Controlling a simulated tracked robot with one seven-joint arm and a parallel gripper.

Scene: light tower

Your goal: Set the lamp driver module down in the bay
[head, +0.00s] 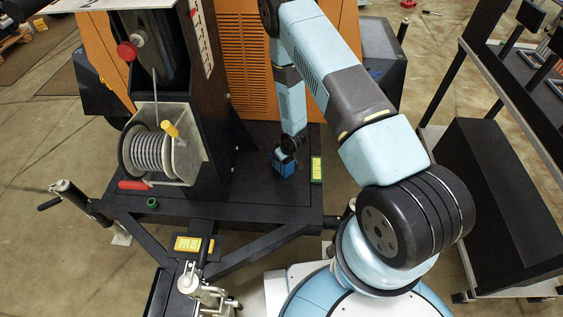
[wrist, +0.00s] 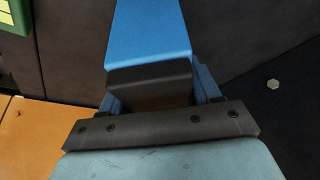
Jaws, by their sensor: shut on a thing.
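The lamp driver module appears to be the blue block (head: 286,169) low over the black deck of the tower trailer, in front of the orange housing. In the wrist view the blue block (wrist: 152,35), with a dark end, fills the top middle. My gripper (head: 285,157) reaches down from above and is shut on it. In the wrist view the jaws of my gripper (wrist: 160,98) lie at both sides of the block. I cannot tell whether the block touches the deck. No bay outline is clear; the underside of the block is hidden.
A green and yellow box (head: 316,170) stands on the deck (head: 260,205) just right of the module. The mast and the cable reel (head: 152,150) are to the left, the orange housing (head: 243,60) behind. The deck front is mostly clear. A black shelf rack (head: 500,200) stands far right.

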